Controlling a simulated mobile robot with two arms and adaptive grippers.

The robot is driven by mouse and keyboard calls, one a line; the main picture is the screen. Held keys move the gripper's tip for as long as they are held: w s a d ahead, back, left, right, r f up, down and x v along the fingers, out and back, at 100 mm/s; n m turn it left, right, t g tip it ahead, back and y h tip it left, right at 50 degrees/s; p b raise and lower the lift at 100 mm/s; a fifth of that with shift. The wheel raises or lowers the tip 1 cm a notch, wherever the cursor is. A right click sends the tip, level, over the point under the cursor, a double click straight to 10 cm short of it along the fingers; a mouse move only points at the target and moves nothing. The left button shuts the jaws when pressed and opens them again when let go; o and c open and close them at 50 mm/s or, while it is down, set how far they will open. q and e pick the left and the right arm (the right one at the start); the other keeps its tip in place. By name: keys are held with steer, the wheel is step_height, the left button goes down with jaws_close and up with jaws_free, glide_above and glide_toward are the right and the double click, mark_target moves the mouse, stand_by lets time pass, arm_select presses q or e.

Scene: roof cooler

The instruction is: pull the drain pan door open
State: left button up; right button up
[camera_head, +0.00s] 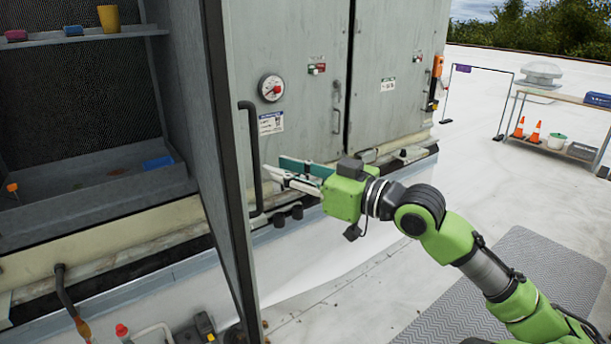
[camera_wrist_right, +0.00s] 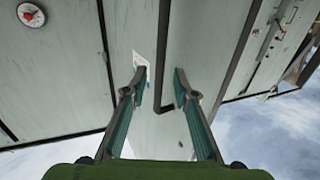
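The drain pan door (camera_head: 185,80) is a tall grey panel with a dark edge. It stands swung out, seen steeply from the side, with the compartment to its left exposed. A long black bar handle (camera_head: 252,160) is on its right-hand side. My right gripper (camera_head: 283,172) is green with teal finger pads, just right of the handle's lower part. In the right wrist view, its fingers (camera_wrist_right: 160,72) are spread apart, and a dark bar (camera_wrist_right: 162,55) shows between them in the picture. I cannot tell whether they surround it. My left gripper is not in view.
The open compartment holds a grey pan (camera_head: 95,183) with a blue object (camera_head: 158,163) and a shelf (camera_head: 85,38) with small items. Closed cabinet doors (camera_head: 385,60) with a gauge (camera_head: 271,88) stand behind. A bench (camera_head: 560,97) and cones are at far right. The roof floor at right is largely open.

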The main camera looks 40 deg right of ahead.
steer(key=shift+v, duration=2.45)
